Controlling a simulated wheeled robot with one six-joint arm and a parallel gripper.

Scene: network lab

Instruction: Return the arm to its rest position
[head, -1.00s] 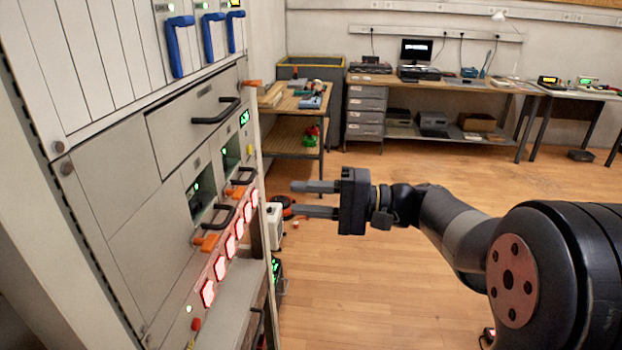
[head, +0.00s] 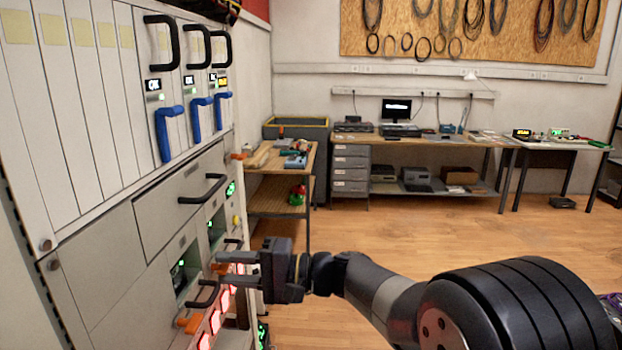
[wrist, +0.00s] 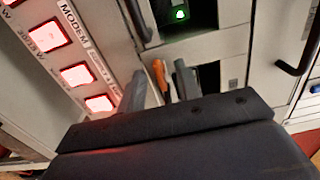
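My gripper (head: 222,270) is at the lower middle of the head view, its two fingers apart and pointing left at the rack front. Nothing shows held between them. The fingers overlap the lower modules in the picture; I cannot tell whether they touch. In the wrist view the two fingertips (wrist: 158,88) stand apart, with an orange tab (wrist: 159,76) of the rack seen between them. My arm runs from the gripper to the lower right of the head view.
The equipment rack (head: 95,225) fills the left, with blue handles (head: 163,135), black handles (head: 203,190) and red lit switches (wrist: 48,36) jutting out. A wooden workbench (head: 262,200) stands behind. The wooden floor (head: 400,235) is open to the right.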

